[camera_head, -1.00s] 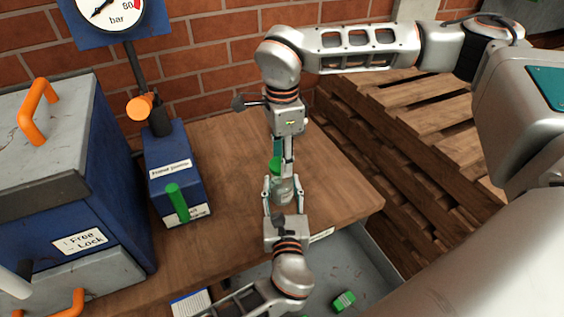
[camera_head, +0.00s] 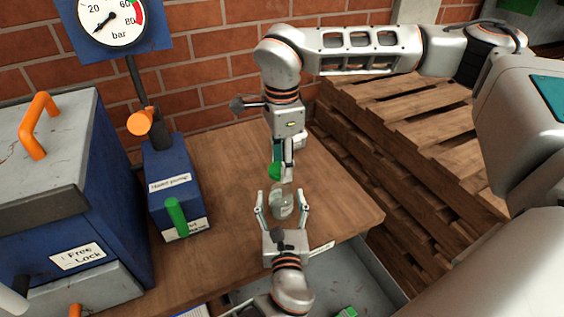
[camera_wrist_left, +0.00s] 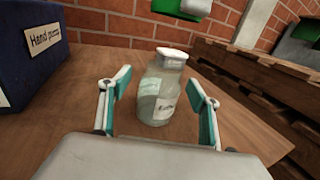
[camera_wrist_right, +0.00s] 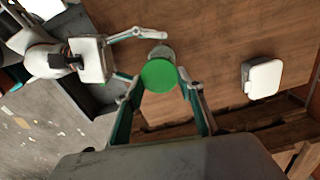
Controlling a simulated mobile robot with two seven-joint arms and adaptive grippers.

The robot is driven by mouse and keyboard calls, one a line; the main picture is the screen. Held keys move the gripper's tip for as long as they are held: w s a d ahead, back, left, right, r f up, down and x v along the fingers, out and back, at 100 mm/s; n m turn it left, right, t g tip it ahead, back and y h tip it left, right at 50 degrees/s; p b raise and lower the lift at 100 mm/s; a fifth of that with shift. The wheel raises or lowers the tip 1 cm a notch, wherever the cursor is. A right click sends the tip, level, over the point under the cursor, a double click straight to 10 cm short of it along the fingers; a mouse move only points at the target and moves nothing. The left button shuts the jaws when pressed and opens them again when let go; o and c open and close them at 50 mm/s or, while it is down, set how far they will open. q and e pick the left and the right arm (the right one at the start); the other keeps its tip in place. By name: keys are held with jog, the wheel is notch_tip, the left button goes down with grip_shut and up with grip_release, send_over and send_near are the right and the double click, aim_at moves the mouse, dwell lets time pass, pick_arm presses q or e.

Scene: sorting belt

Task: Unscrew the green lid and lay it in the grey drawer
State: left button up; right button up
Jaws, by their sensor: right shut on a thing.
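A clear glass jar (camera_head: 281,208) with a label stands upright on the table, its rim bare. It also shows in the left wrist view (camera_wrist_left: 160,95). My left gripper (camera_head: 281,198) is open, its fingers apart on both sides of the jar. The green lid (camera_wrist_right: 158,76) is between the fingers of my right gripper (camera_wrist_right: 160,80), which is shut on it. In the head view the lid (camera_head: 275,172) is above and behind the jar, apart from it. The grey drawer (camera_head: 372,275) is open below the table's front edge, partly hidden by my arms.
A blue hand pump (camera_head: 170,190) with a green handle stands left on the wooden table (camera_head: 225,180), beside a large blue box (camera_head: 100,190). A white item (camera_wrist_right: 262,78) lies behind the jar. A green object (camera_head: 346,312) lies in the drawer. Wooden pallets (camera_head: 420,125) stand right.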

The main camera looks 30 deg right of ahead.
pick_arm(q)
jog(key=v, duration=1.2)
jog(key=shift+a, duration=0.1)
